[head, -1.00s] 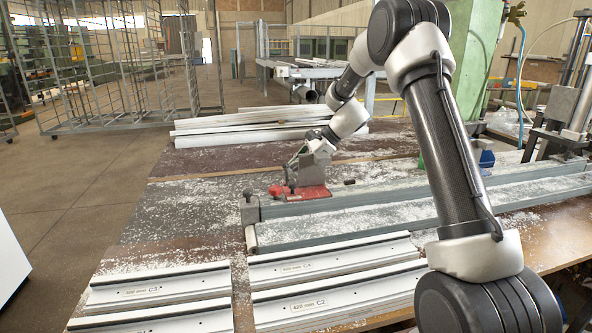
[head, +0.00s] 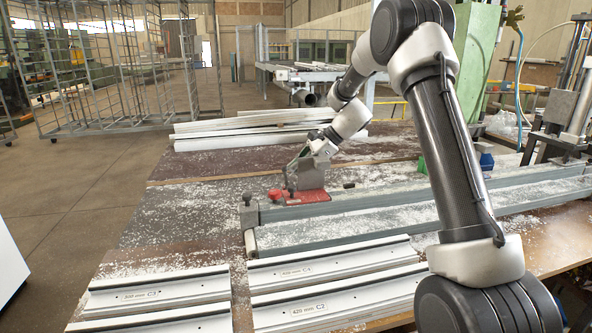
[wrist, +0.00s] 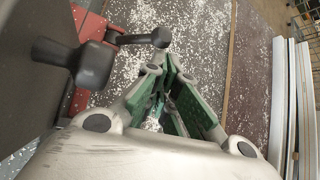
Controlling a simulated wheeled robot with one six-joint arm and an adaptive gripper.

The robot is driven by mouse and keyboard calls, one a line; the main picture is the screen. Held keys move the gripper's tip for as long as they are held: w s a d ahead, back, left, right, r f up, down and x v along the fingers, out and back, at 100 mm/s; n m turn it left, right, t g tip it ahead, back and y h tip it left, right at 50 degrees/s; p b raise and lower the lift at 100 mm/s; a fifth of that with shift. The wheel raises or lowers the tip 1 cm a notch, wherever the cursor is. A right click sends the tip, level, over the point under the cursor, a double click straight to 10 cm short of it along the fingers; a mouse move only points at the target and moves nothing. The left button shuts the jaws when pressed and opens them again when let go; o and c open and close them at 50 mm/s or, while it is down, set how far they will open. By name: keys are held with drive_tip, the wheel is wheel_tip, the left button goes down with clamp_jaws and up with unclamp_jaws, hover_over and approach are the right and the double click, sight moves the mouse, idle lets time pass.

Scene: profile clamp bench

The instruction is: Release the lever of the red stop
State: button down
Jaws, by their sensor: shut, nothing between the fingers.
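The red stop (head: 312,195) sits on the grey rail near its left end in the head view. A dark lever with a round knob (wrist: 160,37) and a larger black handle (wrist: 75,60) show beside its red part (wrist: 84,98) in the wrist view. My gripper (wrist: 165,66) is shut and empty, its green-padded fingers converging just below the round knob in the picture. I cannot tell whether the tips touch the knob. In the head view my gripper (head: 318,147) is at the stop, its fingertips hard to make out.
The grey rail (head: 350,205) runs right across the chip-strewn bench (head: 185,205). White labelled profiles (head: 320,262) lie in front of it. More white profiles (head: 240,130) are stacked behind.

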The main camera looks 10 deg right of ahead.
drive_tip(key=v, duration=1.1)
drive_tip(key=s+d+f+n+h, duration=0.1)
drive_tip(key=s+n, duration=0.1)
drive_tip(key=s, duration=0.1)
drive_tip(key=s+d+f+n+g+h, duration=0.1)
drive_tip(key=s+d+f+n, duration=0.1)
drive_tip(key=s, duration=0.1)
drive_tip(key=s+d+f+n, duration=0.1)
drive_tip(key=s+f+n, duration=0.1)
drive_tip(key=s, duration=0.1)
drive_tip(key=shift+s+d+g+h, duration=0.25)
drive_tip(key=shift+g+h, duration=0.05)
drive_tip(key=shift+h, duration=0.1)
drive_tip(key=s+d+r+n+t+h, duration=0.1)
drive_tip(key=s+r+n+h, duration=0.1)
drive_tip(key=s, duration=0.8)
drive_tip(key=s+d+r+n+t+h, duration=0.1)
drive_tip(key=s+r+n, duration=0.3)
drive_tip(key=s, duration=0.6)
drive_tip(key=s+d+r+n+t+h, duration=0.1)
drive_tip(key=s+r+n+h, duration=0.1)
drive_tip(key=s, duration=0.9)
drive_tip(key=shift+r+n+h, duration=0.4)
drive_tip(key=shift+r+n, duration=0.15)
drive_tip(key=shift+n, duration=0.75)
